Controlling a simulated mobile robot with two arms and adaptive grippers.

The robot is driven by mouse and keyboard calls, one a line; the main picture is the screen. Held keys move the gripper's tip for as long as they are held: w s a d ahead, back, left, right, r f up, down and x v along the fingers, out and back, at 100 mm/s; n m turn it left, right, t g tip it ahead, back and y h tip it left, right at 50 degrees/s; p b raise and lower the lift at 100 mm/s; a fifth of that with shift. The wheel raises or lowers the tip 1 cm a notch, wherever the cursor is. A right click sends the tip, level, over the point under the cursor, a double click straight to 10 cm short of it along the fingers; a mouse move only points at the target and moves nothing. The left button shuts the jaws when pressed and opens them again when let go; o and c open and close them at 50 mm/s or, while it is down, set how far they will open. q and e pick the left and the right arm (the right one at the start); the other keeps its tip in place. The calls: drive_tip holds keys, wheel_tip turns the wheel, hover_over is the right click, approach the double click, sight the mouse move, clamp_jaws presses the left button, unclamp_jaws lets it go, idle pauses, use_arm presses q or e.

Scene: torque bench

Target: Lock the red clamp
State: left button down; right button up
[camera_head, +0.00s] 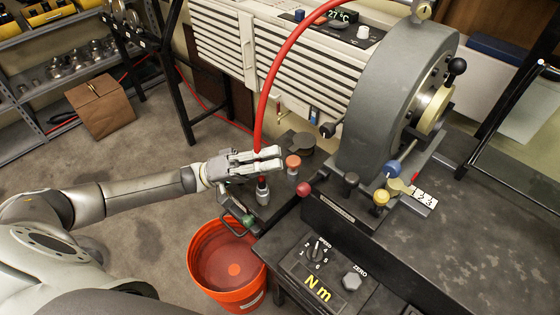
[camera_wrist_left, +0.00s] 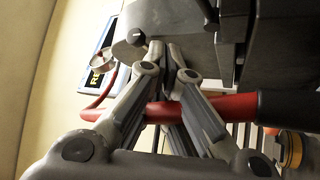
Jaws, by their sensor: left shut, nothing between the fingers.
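A red ball knob (camera_head: 303,188) sits at the bench's left edge; it is the likeliest part of the red clamp, but I cannot tell whether it is locked. An orange-red knob (camera_head: 293,162) stands on the small black platform beside it. My left gripper (camera_head: 281,159) is shut and empty, just left of the orange-red knob and above-left of the red ball. In the left wrist view its fingers (camera_wrist_left: 165,62) meet close to a grey block, with the red hose (camera_wrist_left: 200,107) crossing by them. The hose (camera_head: 266,85) drops to a fitting under the gripper. My right gripper is out of view.
A large grey drum (camera_head: 385,95) stands on the dark bench (camera_head: 480,235). Blue (camera_head: 394,169) and yellow (camera_head: 381,197) knobs sit near its base. An orange bucket (camera_head: 203,275) stands on the floor below my left arm. A Nm control box (camera_head: 325,272) is in front.

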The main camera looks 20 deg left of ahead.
use_arm(q)
drive_tip(key=shift+w+a+f+b, duration=0.15)
drive_tip(key=shift+a+f+b, duration=0.2)
drive_tip(key=shift+a+f, duration=0.4)
drive_tip(key=shift+w+a+f+b, duration=0.15)
drive_tip(key=shift+a+f+b, duration=0.15)
drive_tip(key=shift+a+f, duration=0.4)
